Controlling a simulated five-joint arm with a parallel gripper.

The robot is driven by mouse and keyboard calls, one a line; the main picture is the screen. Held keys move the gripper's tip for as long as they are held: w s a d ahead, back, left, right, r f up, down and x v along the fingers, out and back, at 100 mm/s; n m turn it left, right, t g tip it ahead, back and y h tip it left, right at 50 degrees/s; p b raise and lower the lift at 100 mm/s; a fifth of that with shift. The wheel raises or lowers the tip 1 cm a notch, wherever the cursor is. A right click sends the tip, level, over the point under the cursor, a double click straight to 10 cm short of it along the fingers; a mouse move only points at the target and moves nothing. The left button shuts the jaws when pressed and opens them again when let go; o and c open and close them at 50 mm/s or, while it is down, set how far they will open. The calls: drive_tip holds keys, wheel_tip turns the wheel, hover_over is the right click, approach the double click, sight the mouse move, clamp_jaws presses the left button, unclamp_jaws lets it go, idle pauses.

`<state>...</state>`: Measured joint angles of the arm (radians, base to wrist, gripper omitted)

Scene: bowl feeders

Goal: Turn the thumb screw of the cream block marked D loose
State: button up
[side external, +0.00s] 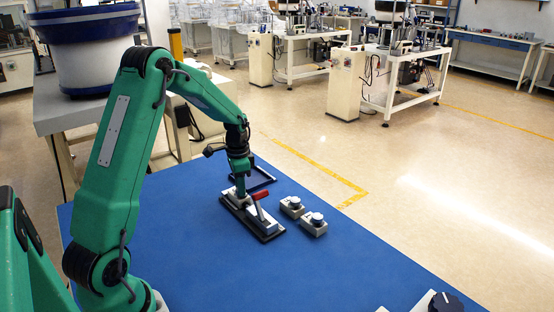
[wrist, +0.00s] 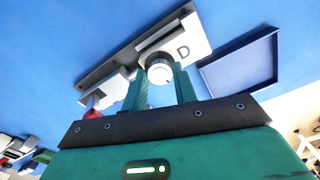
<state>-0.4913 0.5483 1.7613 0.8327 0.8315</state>
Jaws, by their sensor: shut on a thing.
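The cream block marked D (wrist: 196,36) sits on a long dark plate in the wrist view, its letter facing up. Its round pale thumb screw (wrist: 159,69) stands between the two green fingers of my gripper (wrist: 160,78), which is shut on it. In the side view my gripper (side external: 240,192) points down at the far left end of the plate (side external: 268,238). There the fingers and arm largely hide the screw.
A red handle (side external: 261,195) rises close beside my gripper. Two small knobbed blocks (side external: 292,206) (side external: 314,225) stand to the right. The blue mat's front is largely clear.

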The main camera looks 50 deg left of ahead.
drive_tip(key=n, duration=1.4)
idle(0.4)
drive_tip(key=o, duration=1)
drive_tip(key=shift+r, duration=3.9)
